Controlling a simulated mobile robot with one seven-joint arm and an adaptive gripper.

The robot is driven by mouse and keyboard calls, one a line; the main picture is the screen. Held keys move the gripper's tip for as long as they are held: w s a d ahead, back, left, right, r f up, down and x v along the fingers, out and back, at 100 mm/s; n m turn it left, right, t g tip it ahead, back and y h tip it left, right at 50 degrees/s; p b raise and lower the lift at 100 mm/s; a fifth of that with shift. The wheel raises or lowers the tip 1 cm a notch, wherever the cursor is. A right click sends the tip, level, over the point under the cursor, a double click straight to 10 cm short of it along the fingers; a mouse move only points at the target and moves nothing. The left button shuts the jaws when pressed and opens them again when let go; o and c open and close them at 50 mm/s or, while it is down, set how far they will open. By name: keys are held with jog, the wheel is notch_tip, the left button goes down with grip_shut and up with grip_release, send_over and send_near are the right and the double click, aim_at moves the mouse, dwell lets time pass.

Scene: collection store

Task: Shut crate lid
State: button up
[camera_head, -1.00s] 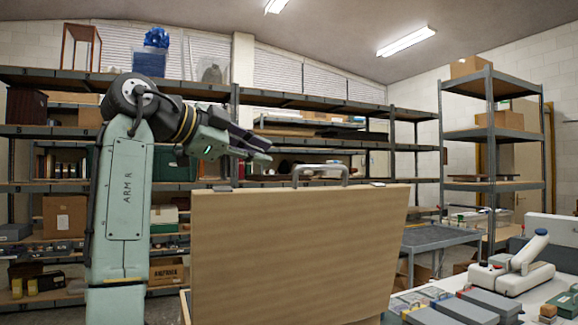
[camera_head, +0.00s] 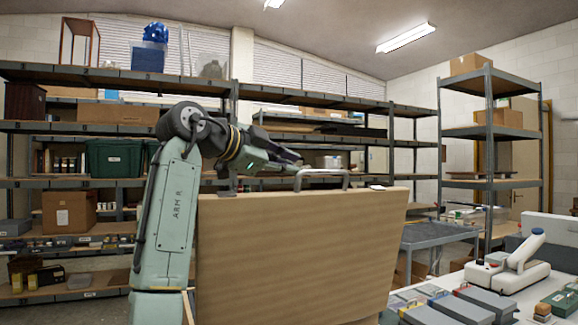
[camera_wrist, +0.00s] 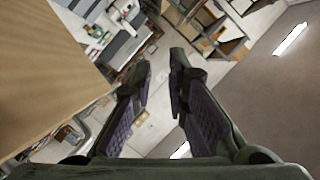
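The crate lid (camera_head: 300,250) is a pale wooden panel standing upright, its broad face filling the lower middle of the head view. A grey metal handle (camera_head: 322,174) sits on its top edge. The crate body is almost wholly hidden behind and below the panel. My gripper (camera_head: 298,160) is just above the lid's top edge, close to the left end of the handle; I cannot tell if they touch. In the wrist view my gripper (camera_wrist: 160,66) has its two fingers apart with nothing between them. The lid (camera_wrist: 40,75) fills the left side there.
Shelving (camera_head: 110,130) with boxes spans the back. A white table (camera_head: 525,295) at the right holds grey boxes (camera_head: 465,308) and a white device (camera_head: 510,270). A grey cart (camera_head: 435,235) stands behind it. The air above the lid's right half is clear.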

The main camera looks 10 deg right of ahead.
jog(key=shift+w+d+f, duration=0.15)
jog(key=shift+d+f, duration=0.35)
grip_shut()
jog(key=shift+c, duration=1.1)
grip_release()
jog(key=o, duration=0.4)
jog(key=shift+c, duration=0.2)
jog(key=shift+a, duration=0.1)
jog(key=v, duration=0.9)
jog(key=shift+r, duration=0.35)
jog(key=shift+w, duration=0.1)
jog(key=shift+c, duration=0.3)
